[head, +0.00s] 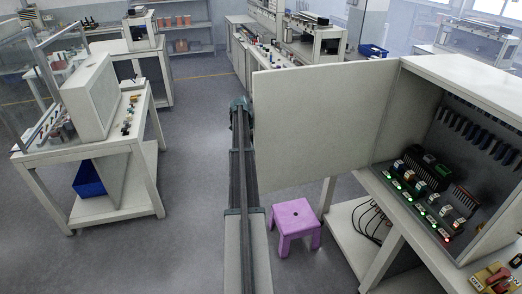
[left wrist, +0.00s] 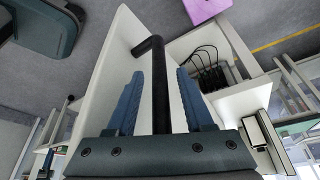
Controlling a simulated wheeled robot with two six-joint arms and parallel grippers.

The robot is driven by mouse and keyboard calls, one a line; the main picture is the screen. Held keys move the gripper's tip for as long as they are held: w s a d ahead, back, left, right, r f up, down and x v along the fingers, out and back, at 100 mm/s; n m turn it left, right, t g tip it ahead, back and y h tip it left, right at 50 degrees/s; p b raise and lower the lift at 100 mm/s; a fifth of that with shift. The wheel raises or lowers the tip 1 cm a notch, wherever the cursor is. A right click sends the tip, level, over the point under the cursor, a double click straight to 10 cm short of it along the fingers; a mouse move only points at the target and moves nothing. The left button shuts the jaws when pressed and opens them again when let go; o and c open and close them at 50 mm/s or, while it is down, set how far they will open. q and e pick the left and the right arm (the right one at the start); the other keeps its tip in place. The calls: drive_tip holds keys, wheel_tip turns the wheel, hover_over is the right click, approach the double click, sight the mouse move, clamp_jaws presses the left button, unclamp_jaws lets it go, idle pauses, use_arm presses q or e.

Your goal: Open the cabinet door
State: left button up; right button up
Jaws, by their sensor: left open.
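The white cabinet (head: 460,80) stands at the right of the head view. Its door (head: 325,115) is swung wide open to the left, and the inside of the cabinet shows. My left gripper (head: 240,104) is at the door's free left edge. In the left wrist view, the black bar handle (left wrist: 159,105) runs between the two blue fingers of my left gripper (left wrist: 158,78). The fingers are apart, with gaps on both sides of the handle. In the head view the handle is hidden. My right gripper is in neither view.
A purple stool (head: 296,222) stands on the floor below the door. Lit connector modules (head: 420,205) sit in the cabinet. A white workbench (head: 95,150) with a blue bin (head: 88,178) stands at the left.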

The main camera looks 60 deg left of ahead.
use_arm(q)
drive_tip(key=shift+r, duration=0.15)
drive_tip(key=p+v, duration=1.2)
drive_tip(key=v, duration=0.1)
drive_tip(key=shift+r+p, duration=0.25)
drive_tip(key=shift+p, duration=0.1)
drive_tip(key=shift+a, duration=0.1)
